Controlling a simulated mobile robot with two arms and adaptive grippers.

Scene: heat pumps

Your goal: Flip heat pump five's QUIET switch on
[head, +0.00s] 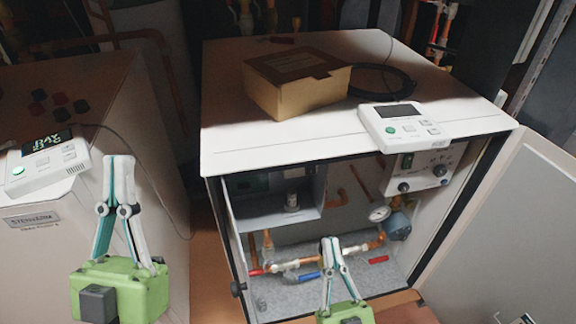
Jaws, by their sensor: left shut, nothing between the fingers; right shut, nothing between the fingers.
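A white cabinet (235,150) stands with its door (505,225) swung open to the right. Inside, at the upper right, is a pale control panel (420,170) with a green element and dark knobs. A white controller with a dark screen (404,125) lies on the cabinet top. No number five and no QUIET label is readable, so I cannot tell which control is the QUIET switch. My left gripper (119,160) is shut and empty, left of the cabinet, in front of the neighbouring unit. My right gripper (330,242) is shut and empty, in front of the open cabinet's lower part.
A cardboard box (297,84) and a black cable coil (385,82) lie on the cabinet top. The left unit (60,250) carries a controller with a lit display (48,160). Pipes, red and blue handles, and a gauge (379,213) fill the cabinet's lower part.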

